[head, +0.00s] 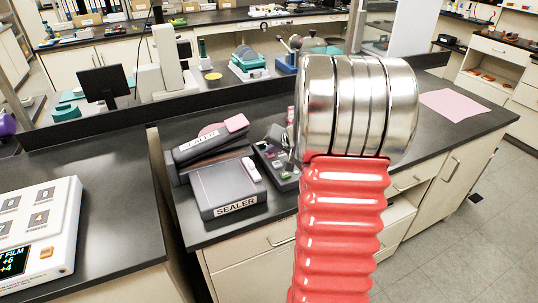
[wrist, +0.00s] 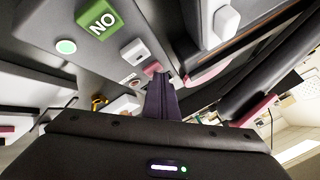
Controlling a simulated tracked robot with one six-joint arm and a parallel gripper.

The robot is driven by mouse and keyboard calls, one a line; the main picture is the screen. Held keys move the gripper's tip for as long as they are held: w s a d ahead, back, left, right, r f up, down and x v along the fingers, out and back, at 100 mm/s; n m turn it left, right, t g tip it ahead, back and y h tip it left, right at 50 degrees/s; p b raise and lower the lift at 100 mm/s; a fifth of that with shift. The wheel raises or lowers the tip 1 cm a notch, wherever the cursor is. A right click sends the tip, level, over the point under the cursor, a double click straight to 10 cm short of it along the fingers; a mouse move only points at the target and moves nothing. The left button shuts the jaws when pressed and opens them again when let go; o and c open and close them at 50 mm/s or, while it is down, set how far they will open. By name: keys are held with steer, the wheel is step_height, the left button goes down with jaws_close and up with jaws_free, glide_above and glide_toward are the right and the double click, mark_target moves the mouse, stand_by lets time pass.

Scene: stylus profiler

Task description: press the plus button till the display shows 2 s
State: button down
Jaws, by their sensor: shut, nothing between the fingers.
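My gripper (wrist: 163,88) shows in the wrist view as dark, narrow fingers, shut and empty. The tips are close to a small pinkish-red piece (wrist: 153,68) on a grey panel (wrist: 85,65); I cannot tell whether they touch. White button-like blocks (wrist: 135,52) sit on that panel, beside a green "NO" label (wrist: 103,18) and a round pale-green disc (wrist: 66,47). In the head view, a dark grey sealer (head: 225,188) stands on the black bench, and my arm hides my gripper.
A dark unit (head: 275,160) stands beside the sealer, partly behind my arm. A white keypad device (head: 40,235) with a lit display is at the left. A white block (wrist: 222,22) and pink-edged dark parts (wrist: 255,110) crowd the wrist view.

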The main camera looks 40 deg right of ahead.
mark_target(274, 156)
steer(key=shift+r, duration=0.85)
steer(key=shift+r, duration=2.5)
stand_by(0.8)
step_height(274, 156, up, 4)
steer(key=m+y, duration=0.1)
steer(key=m, duration=1.5)
steer(key=shift+d+f+m, duration=0.1)
steer(key=shift+f+m, duration=0.05)
steer(key=shift+m, duration=0.25)
